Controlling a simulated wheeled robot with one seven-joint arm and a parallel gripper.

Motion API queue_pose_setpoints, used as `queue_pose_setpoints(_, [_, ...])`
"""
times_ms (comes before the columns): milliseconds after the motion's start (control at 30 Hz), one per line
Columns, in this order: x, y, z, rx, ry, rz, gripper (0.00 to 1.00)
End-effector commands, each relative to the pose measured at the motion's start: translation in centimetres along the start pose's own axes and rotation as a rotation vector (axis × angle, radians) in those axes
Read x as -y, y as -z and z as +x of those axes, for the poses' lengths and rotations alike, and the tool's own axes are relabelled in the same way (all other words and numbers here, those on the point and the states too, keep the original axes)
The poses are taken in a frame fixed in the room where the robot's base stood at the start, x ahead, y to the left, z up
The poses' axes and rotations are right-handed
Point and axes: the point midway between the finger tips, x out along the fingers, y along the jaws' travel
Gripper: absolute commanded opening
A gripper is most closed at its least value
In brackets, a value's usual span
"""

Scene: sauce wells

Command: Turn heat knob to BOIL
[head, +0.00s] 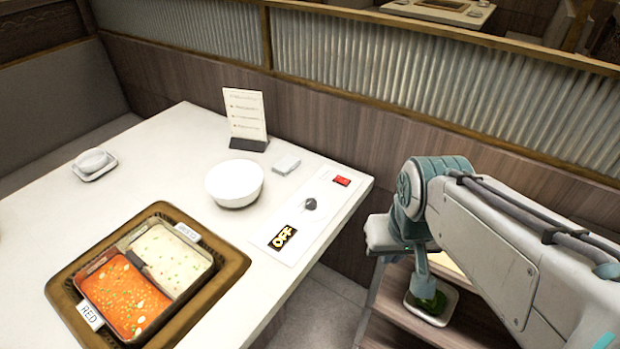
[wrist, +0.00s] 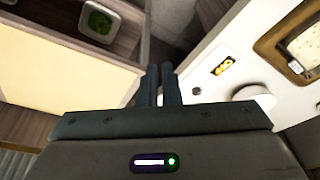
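The heat knob (head: 310,204) is a small dark round knob on a pale control panel (head: 322,217) along the table's right edge. A black label with yellow OFF lettering (head: 283,237) lies at the panel's near end, and a red mark (head: 342,181) at its far end. In the wrist view the OFF label (wrist: 222,66) and the small dark knob (wrist: 196,91) lie just right of my gripper (wrist: 163,68).
A white bowl (head: 234,184) stands left of the knob. A split pot (head: 62,292) of red and white broth sits at the near left. A menu stand (head: 245,117) is at the back. A green dish (head: 431,305) sits on a lower surface below my arm.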

Motion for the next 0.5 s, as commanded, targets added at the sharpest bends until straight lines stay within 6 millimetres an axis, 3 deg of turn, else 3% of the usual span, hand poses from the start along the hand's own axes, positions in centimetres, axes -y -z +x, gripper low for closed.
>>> queue_pose_setpoints(33, [0.0, 0.1, 0.0, 0.0, 0.0, -0.001, 0.19])
queue_pose_setpoints(167, [0.2, 1.4, -0.1, 0.008, -0.003, -0.03, 0.55])
queue_pose_setpoints(267, [0.8, 3.9, -0.1, 0.023, -0.007, -0.085, 0.55])
queue_pose_setpoints(500, [2.5, 11.9, 1.2, 0.07, -0.013, -0.272, 0.55])
